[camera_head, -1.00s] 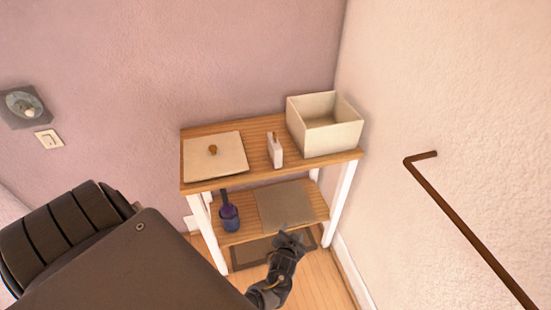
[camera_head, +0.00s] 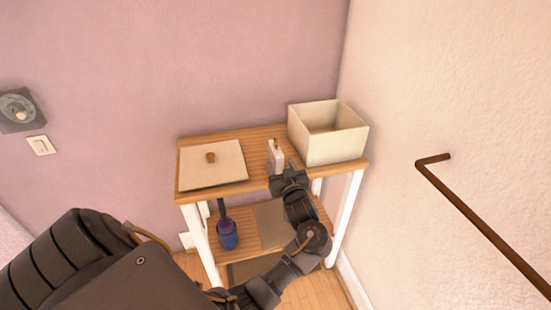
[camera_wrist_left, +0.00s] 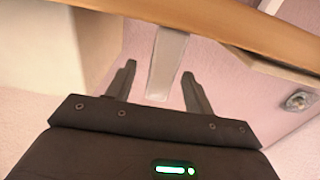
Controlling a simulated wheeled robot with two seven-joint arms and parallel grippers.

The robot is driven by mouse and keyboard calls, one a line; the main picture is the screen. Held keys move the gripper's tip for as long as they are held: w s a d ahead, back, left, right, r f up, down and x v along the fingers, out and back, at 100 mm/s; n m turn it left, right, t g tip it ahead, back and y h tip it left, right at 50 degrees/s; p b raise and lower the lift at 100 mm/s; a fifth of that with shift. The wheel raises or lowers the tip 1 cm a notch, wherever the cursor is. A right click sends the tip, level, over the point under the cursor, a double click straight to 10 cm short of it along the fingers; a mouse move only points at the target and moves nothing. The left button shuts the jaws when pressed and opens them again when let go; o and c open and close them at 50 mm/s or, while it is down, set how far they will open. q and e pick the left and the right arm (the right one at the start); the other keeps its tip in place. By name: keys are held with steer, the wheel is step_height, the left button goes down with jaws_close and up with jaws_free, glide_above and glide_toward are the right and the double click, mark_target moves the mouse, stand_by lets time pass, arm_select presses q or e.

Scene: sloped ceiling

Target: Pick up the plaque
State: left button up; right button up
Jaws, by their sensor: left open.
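The likely plaque (camera_head: 276,155) is a small, thin whitish upright piece on the wooden top of a shelf stand, between a flat square lid and a cream box. My left gripper (camera_head: 282,170) is open at the front edge of the stand's top, just in front of the piece. In the left wrist view the piece (camera_wrist_left: 167,55) shows between and beyond the two spread fingers (camera_wrist_left: 159,72). It looks apart from them, though the exact gap is hard to tell. My right gripper is not in view.
The cream open box (camera_head: 328,138) stands close on the right. The square lid with a brown knob (camera_head: 228,172) lies on the left. A blue bottle-like item (camera_head: 227,234) stands on the lower shelf. A brown rail (camera_head: 485,226) runs along the right wall.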

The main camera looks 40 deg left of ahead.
arm_select(q)
steer(key=shift+p+x, duration=0.3)
steer(key=shift+x, duration=2.6)
steer(key=shift+c, duration=0.3)
jaws_close()
